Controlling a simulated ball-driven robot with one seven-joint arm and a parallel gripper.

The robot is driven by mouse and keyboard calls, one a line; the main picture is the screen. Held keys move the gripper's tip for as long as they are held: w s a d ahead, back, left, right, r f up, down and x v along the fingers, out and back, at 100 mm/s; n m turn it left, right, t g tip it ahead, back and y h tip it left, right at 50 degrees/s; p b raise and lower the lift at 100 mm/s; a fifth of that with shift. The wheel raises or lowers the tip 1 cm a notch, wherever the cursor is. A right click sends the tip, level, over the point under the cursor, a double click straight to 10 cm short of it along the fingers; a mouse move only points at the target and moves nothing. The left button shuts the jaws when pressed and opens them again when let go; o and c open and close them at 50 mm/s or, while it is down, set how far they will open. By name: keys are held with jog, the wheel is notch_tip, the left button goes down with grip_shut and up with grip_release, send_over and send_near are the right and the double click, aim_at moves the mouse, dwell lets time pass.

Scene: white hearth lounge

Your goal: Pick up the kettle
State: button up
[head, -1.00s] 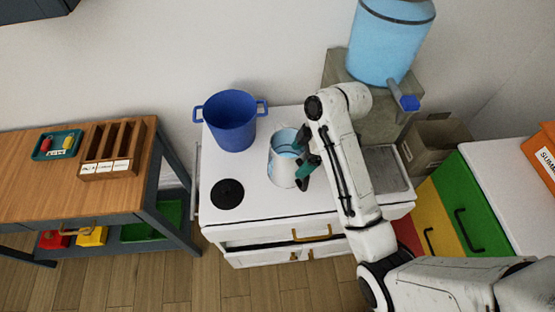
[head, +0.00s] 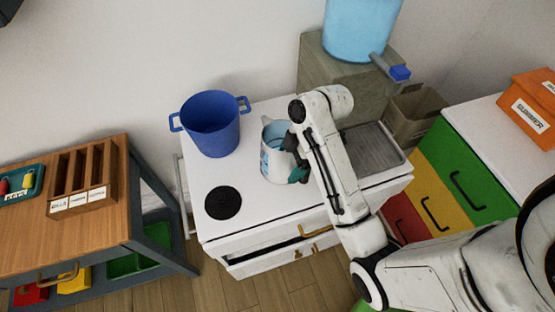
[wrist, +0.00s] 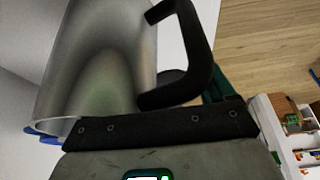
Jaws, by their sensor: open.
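The kettle (head: 270,166) is a pale metal jug with an open top and bluish contents, standing upright on the white stove (head: 260,213). My gripper (head: 295,160) is open at the kettle's right side, with a teal finger low against its outline. In the wrist view the kettle's shiny body (wrist: 90,60) fills the upper left. Its black handle (wrist: 203,45) points toward the right, just past the gripper's dark edge. The arm hides part of the kettle's right side in the head view. I cannot tell whether the handle lies between the fingers.
A blue pot (head: 212,128) stands behind and left of the kettle. A black burner (head: 223,203) lies at the front left. A metal drainer (head: 372,150) and a blue water dispenser (head: 360,30) are on the right. A wooden table (head: 105,225) stands left.

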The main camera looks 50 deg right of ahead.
grip_shut()
dwell(0.7)
dwell(0.6)
